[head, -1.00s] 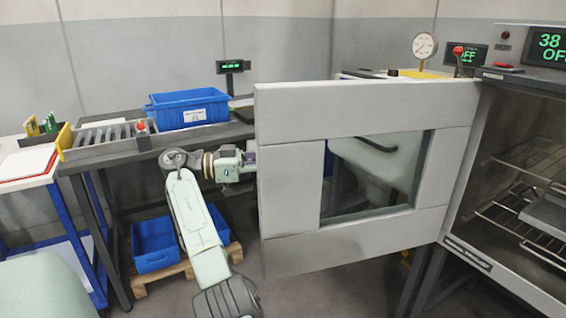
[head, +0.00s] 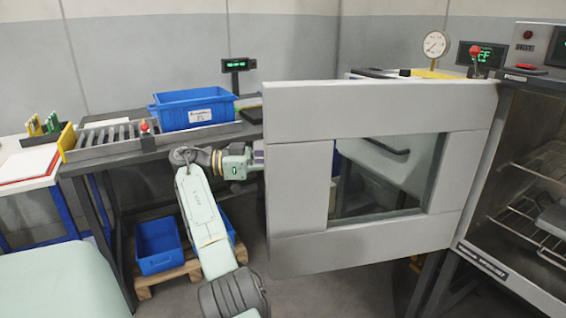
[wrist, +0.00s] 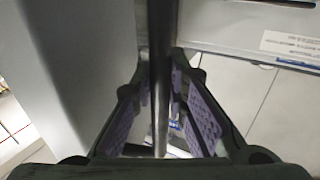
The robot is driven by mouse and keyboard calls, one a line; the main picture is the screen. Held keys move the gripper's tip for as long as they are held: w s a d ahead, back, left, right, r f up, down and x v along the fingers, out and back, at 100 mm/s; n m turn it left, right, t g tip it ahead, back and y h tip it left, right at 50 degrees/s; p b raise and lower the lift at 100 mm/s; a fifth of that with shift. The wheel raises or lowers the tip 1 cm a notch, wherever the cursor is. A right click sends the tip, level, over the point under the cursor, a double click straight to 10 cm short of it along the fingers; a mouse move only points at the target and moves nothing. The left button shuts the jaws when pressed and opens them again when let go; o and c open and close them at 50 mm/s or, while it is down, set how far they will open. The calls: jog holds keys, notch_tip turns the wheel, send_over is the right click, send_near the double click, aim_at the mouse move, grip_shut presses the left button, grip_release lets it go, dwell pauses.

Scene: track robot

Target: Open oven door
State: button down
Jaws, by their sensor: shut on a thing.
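The oven door (head: 300,185) is a grey panel with a window, swung wide open to the left of the oven (head: 525,190). The oven's inside shows wire racks. My arm reaches to the door's left edge, and the door hides my gripper's fingers in the head view. In the wrist view my gripper (wrist: 162,105) is shut on the dark upright bar of the door handle (wrist: 161,60), with a purple finger pad on each side. The door's grey face (wrist: 85,70) fills the left of the wrist view.
A blue bin (head: 193,108) stands on the roller bench (head: 105,138) at the left. Another blue bin (head: 158,245) sits on a pallet below. A gauge (head: 435,45) and red button stand behind the door. Grey floor (head: 340,285) is free below the door.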

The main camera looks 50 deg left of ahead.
jog(key=c, duration=1.9)
grip_release()
jog(key=shift+w+d+f, duration=0.15)
jog(key=shift+w, duration=0.05)
jog(key=o, duration=0.3)
jog(key=shift+s, duration=0.1)
jog(key=shift+o, duration=0.2)
jog(key=shift+r, duration=0.2)
